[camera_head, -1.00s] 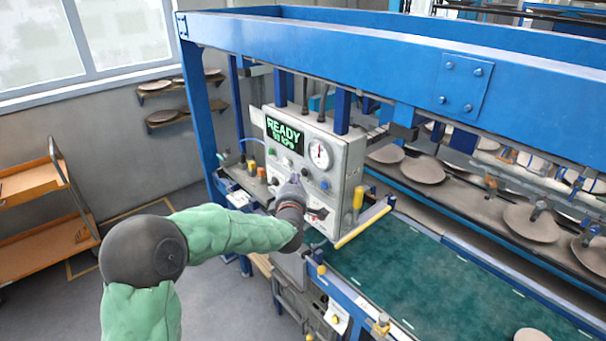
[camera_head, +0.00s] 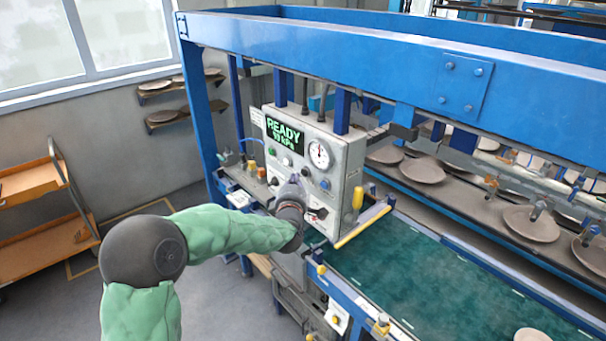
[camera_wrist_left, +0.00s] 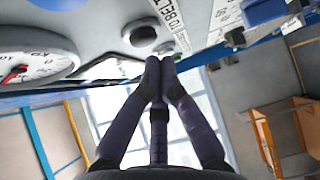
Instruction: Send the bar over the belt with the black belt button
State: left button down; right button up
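My left gripper (camera_head: 294,182) is at the front of the grey control panel (camera_head: 343,160), below its green READY display (camera_head: 284,133). In the left wrist view the fingers (camera_wrist_left: 160,65) are together and hold nothing visible. A round black button (camera_wrist_left: 142,35) lies just beyond the fingertips on the panel, near a label that partly reads "TO BELT" (camera_wrist_left: 168,12). I cannot tell whether the fingertips touch the panel. The bar with suction cups (camera_head: 545,182) is at the right, above the row of plates (camera_head: 530,224). My right gripper is out of view.
The green belt (camera_head: 420,270) runs in front of the bar and carries a plate (camera_head: 531,335) at its near end. A gauge (camera_head: 319,154) and a yellow handle (camera_head: 358,198) are on the panel. A blue beam (camera_head: 400,55) crosses above. An orange cart (camera_head: 40,215) stands left.

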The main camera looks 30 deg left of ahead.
pick_arm(q)
jog(key=shift+w+d, duration=0.1)
jog(key=shift+w, duration=0.1)
jog(key=shift+w+d+b, duration=0.1)
jog(key=shift+w+b, duration=0.1)
jog(key=shift+b, duration=0.15)
